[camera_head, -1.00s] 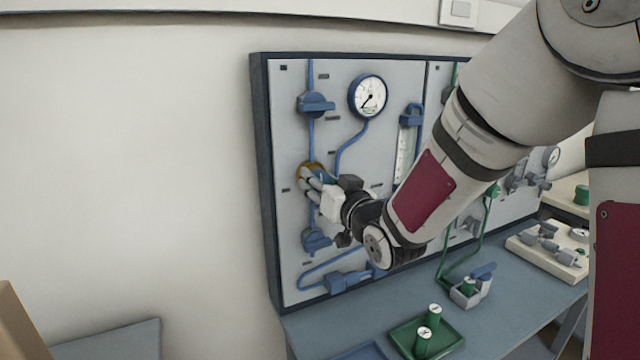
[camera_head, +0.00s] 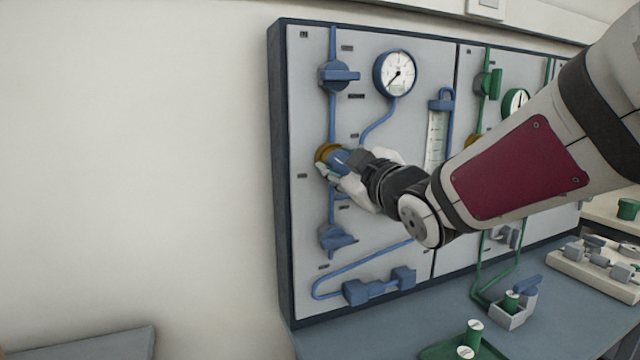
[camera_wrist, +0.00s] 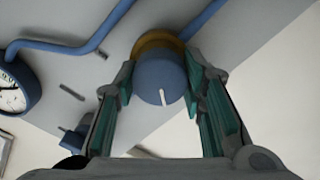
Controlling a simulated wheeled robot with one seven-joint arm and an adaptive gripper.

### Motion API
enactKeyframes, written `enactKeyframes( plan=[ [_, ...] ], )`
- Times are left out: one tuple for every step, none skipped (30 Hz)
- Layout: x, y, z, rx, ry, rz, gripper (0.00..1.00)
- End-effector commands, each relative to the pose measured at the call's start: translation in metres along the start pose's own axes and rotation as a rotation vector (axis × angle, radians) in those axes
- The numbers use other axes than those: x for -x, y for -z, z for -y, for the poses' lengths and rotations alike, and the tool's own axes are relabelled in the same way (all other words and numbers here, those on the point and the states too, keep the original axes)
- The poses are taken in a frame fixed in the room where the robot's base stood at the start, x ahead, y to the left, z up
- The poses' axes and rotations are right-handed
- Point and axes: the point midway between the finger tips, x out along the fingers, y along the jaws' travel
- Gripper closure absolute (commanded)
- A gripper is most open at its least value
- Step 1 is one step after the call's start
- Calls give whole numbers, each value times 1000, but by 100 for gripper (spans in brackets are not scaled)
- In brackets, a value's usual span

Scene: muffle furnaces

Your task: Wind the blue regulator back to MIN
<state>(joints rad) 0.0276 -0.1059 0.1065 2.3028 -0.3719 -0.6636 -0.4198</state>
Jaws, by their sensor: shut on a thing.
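The blue regulator knob (camera_head: 342,160) sits on the left panel, with a brass ring (camera_head: 326,153) at its base. My gripper (camera_head: 338,170) is around the knob, its arm reaching in from the right and partly hiding it. In the wrist view, the knob (camera_wrist: 158,80) lies between the teal finger pads of my gripper (camera_wrist: 162,84), which is shut on it. The white mark on the knob's face points toward the bottom of that view. The MIN marking cannot be made out.
A round gauge (camera_head: 395,72) is above right of the knob, its needle toward lower left. A blue valve (camera_head: 337,76) is above and another (camera_head: 335,238) below. A flow tube (camera_head: 436,135) stands right. Green-piped fittings (camera_head: 488,84) are behind my arm.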

Motion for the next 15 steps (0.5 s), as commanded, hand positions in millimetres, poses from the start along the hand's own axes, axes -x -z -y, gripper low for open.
enactKeyframes(
  plan=[
    [-1,-3,2,45,-3,-4,91],
    [-1,-3,3,73,-3,-4,91],
    [-1,-3,3,112,-3,-3,91],
    [-1,-3,3,140,-3,-4,91],
    [-1,-3,3,169,-3,-3,91],
    [-1,-3,3,205,-3,-3,91],
    [0,-3,3,233,-3,-3,91],
    [0,-3,3,260,-3,-2,91],
    [0,-3,3,295,-3,-3,91],
    [0,-3,3,322,-2,-2,91],
    [0,-3,3,346,-2,-1,91],
    [0,-3,3,379,-2,-2,91],
    [0,-2,3,403,-2,-2,91],
    [0,-2,3,424,-2,-1,91],
    [0,-2,3,453,-2,-2,91]
  ],
)
